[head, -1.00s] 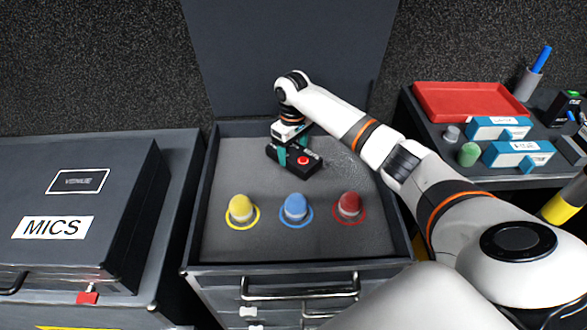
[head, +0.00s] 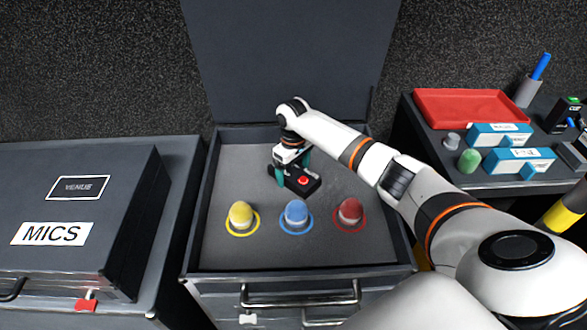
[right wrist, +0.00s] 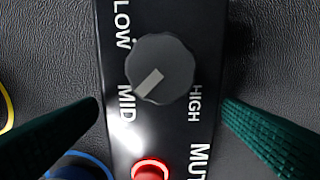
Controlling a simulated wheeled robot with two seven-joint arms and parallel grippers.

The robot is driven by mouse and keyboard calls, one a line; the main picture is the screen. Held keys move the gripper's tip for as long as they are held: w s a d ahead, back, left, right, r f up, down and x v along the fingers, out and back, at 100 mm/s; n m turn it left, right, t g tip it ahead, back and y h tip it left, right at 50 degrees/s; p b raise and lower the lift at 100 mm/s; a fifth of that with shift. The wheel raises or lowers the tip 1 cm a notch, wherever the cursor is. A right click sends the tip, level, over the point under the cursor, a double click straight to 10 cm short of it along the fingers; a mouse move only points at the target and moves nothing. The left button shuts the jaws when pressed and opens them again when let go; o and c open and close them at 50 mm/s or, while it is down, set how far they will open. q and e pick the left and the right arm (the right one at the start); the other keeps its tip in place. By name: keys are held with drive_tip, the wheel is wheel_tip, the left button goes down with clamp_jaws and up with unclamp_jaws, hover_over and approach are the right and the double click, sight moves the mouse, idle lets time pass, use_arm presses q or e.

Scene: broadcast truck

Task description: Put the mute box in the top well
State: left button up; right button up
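The mute box (head: 307,187) is a black box with a red button, over the rear middle of the top well (head: 232,170), a grey-lined open tray. My right gripper (head: 292,171) has its teal fingers on either side of the box and appears shut on it. In the right wrist view, the box (right wrist: 195,60) with its grey knob lies between the fingertips (right wrist: 160,101), their tips at its long edges. I cannot tell whether the box touches the well floor. My left gripper is not in view.
Yellow (head: 241,215), blue (head: 296,213) and red (head: 350,211) knobs in rings stand at the well's front. A MICS case (head: 80,215) is at left. At right, a side counter carries a red tray (head: 470,108), blue-white boxes (head: 520,160) and a pen cup (head: 527,88).

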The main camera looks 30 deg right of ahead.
sight(293, 171)
wheel_tip(293, 171, up, 12)
drive_tip(key=shift+r, duration=0.15)
idle(0.5)
